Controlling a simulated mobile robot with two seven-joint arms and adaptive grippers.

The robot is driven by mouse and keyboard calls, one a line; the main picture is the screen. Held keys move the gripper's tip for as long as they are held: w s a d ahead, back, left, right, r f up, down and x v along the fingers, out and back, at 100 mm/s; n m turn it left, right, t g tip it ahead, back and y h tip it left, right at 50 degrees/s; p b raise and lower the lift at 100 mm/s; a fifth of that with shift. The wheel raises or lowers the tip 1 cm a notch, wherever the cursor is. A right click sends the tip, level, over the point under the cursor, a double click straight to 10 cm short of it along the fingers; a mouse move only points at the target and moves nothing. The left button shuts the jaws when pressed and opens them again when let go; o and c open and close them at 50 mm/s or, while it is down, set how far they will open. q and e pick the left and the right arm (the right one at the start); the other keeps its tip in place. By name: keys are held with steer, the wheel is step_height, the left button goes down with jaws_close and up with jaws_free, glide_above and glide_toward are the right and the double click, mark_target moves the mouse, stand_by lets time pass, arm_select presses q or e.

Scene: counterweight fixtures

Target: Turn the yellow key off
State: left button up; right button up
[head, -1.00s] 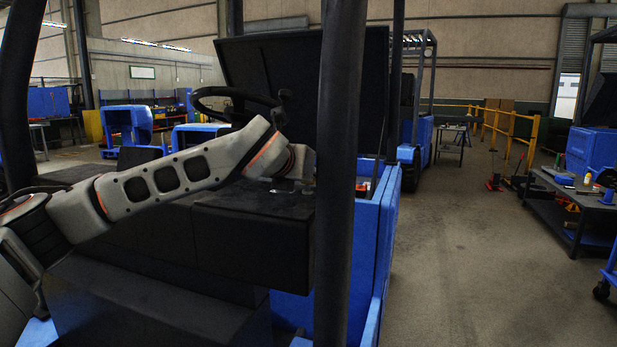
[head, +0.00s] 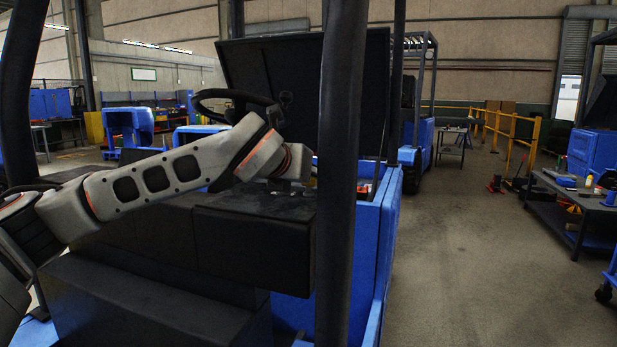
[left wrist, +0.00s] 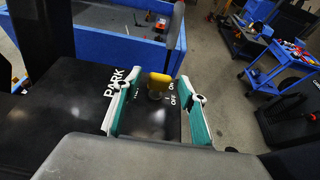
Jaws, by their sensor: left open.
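The yellow key (left wrist: 158,83) stands up from a black panel (left wrist: 63,108) in the left wrist view. White ON and OFF marks are printed just right of it, and PARK is printed to its left. My left gripper (left wrist: 160,79) is open, with one teal-and-white finger on each side of the key. I cannot tell whether either finger touches it. In the head view my left arm reaches over the dark body of the blue truck, and its gripper is mostly hidden. The key cannot be made out there. My right gripper is not in view.
A dark post (head: 338,200) stands just right of my left wrist in the head view. A steering wheel (head: 236,96) is behind the arm. A grey lever (left wrist: 175,25) rises beyond the key. Open floor lies to the right, with a work table (head: 575,195).

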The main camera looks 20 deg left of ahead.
arm_select(q)
steer(key=v, duration=0.9)
steer(key=shift+s+a, duration=0.1)
steer(key=shift+s, duration=0.25)
